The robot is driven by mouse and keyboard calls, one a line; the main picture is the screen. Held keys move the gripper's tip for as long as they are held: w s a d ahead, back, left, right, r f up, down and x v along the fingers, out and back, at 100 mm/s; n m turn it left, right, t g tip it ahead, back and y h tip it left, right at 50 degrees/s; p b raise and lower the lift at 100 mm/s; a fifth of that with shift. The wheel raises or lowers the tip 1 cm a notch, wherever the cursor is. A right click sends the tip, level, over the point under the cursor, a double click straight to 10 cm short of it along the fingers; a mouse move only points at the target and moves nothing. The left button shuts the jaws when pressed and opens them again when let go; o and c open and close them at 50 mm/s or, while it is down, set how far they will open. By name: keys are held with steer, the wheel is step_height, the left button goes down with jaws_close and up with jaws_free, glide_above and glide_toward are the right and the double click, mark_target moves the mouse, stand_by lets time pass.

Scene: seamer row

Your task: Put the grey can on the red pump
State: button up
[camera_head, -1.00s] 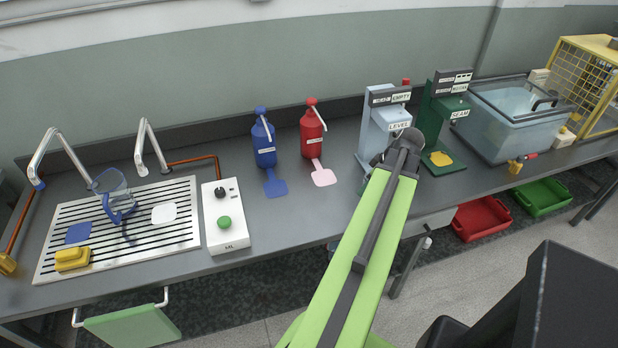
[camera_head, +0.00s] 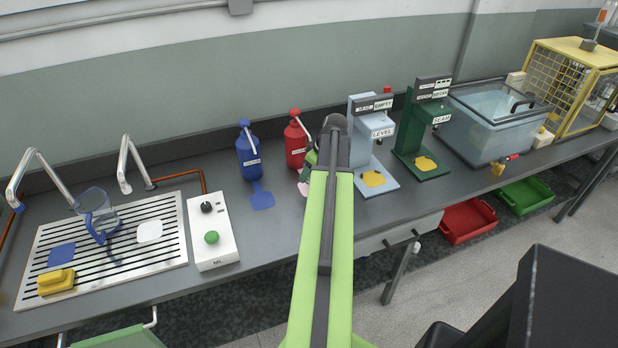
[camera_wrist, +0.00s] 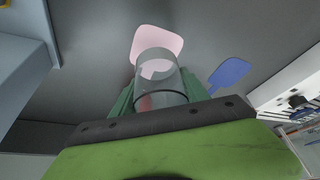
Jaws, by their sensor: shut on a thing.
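The grey can (camera_wrist: 157,68) is see-through and sits between the green fingers of my gripper (camera_wrist: 160,92) in the wrist view. My gripper is shut on it. In that view the can's far end overlaps the pink pad (camera_wrist: 146,38); I cannot tell whether it touches the pad. In the head view the red pump (camera_head: 296,145) stands at the back of the bench, just left of my arm's end. Its pink pad (camera_head: 302,189) shows only at an edge, the rest hidden by my arm. The can is hidden in the head view.
The blue pump (camera_head: 248,155) with its blue pad (camera_head: 262,200) stands close on the left. The light blue LEVEL stand (camera_head: 360,150) and green SEAM stand (camera_head: 420,125) are on the right. A white switch box (camera_head: 212,235) is at front left.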

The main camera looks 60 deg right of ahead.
steer(key=shift+w+f+b, duration=0.15)
steer(key=shift+f+b, duration=0.85)
steer(key=shift+w+f+b, duration=0.1)
steer(key=shift+f+b, duration=0.9)
steer(key=o, duration=1.3)
steer(key=shift+r, duration=0.1)
steer(key=shift+r+p, duration=0.3)
steer(key=shift+p, duration=0.05)
steer(key=p+v, duration=1.1)
steer(key=shift+s+r, duration=0.15)
steer(key=shift+r, duration=0.2)
